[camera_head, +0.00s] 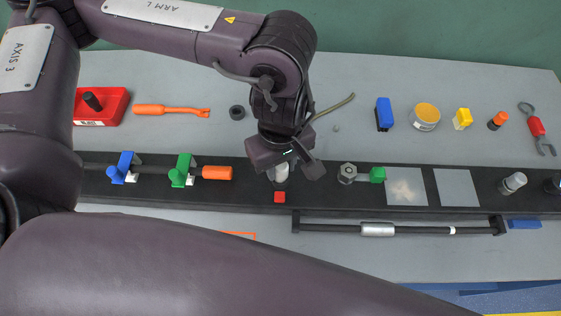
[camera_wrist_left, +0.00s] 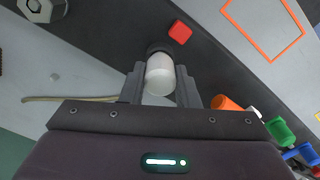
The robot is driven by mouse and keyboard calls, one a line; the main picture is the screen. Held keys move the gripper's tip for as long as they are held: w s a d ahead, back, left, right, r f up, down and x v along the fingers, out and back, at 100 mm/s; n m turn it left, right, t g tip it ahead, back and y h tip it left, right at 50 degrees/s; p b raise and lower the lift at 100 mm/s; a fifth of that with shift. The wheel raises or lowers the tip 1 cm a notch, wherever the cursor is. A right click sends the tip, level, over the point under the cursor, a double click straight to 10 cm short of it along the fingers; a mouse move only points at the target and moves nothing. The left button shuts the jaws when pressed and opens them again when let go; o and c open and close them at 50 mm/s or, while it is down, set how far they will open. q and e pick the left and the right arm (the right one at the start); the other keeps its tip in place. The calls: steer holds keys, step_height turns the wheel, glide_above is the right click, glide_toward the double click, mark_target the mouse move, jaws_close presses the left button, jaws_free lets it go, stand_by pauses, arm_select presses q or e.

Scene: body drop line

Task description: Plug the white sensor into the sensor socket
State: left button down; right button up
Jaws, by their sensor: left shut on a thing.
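The white sensor (camera_head: 282,172) is a short white cylinder over the black rail. My left gripper (camera_head: 283,168) points down at it and is shut on it. In the left wrist view the sensor (camera_wrist_left: 159,75) sits between the two grey fingers (camera_wrist_left: 160,88). A dark round socket-like ring (camera_wrist_left: 159,48) shows directly beyond the sensor's far end, partly hidden by it. I cannot tell whether the sensor is seated in it or just above it. A red square (camera_head: 279,197) lies beside it on the rail. My right gripper is not in view.
The black rail (camera_head: 330,202) carries blue (camera_head: 122,167) and green (camera_head: 182,170) clamps, an orange cylinder (camera_head: 217,173) and a metal nut fitting (camera_head: 347,173). A red tray (camera_head: 115,107) and an orange tool (camera_head: 170,110) lie behind. A black bar (camera_head: 415,231) runs along the front.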

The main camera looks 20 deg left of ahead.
arm_select(q)
steer(key=shift+f, duration=0.2)
steer(key=c, duration=1)
jaws_free()
steer(key=shift+c, duration=0.2)
steer(key=shift+r, duration=3.95)
